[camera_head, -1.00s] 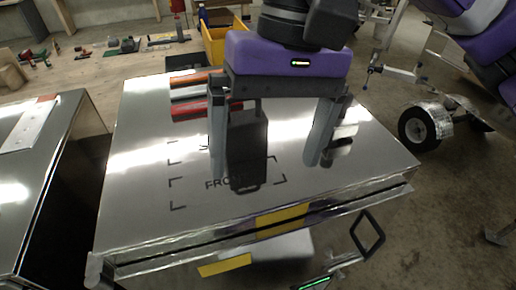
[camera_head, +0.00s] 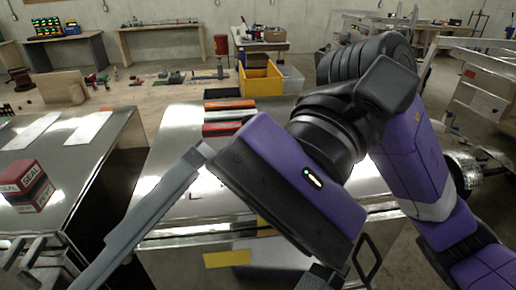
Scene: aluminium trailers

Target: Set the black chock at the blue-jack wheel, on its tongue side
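My gripper (camera_head: 200,283) is in the near foreground of the head view, tilted, over the front of a shiny metal cabinet (camera_head: 180,165). Its two fingers are spread wide apart, and I see nothing held between them; the fingertips run toward or past the lower edge. I cannot make out the black chock in this view. A trailer wheel under a metal fender (camera_head: 484,172) shows partly at the right, behind my arm. My arm covers the area around it, and I see no blue jack.
Orange, pale and red bars (camera_head: 228,129) lie at the cabinet's back, before a yellow bin (camera_head: 260,80). A black loop handle (camera_head: 368,262) sticks out at the front. Trailer frames (camera_head: 490,72) stand at the right.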

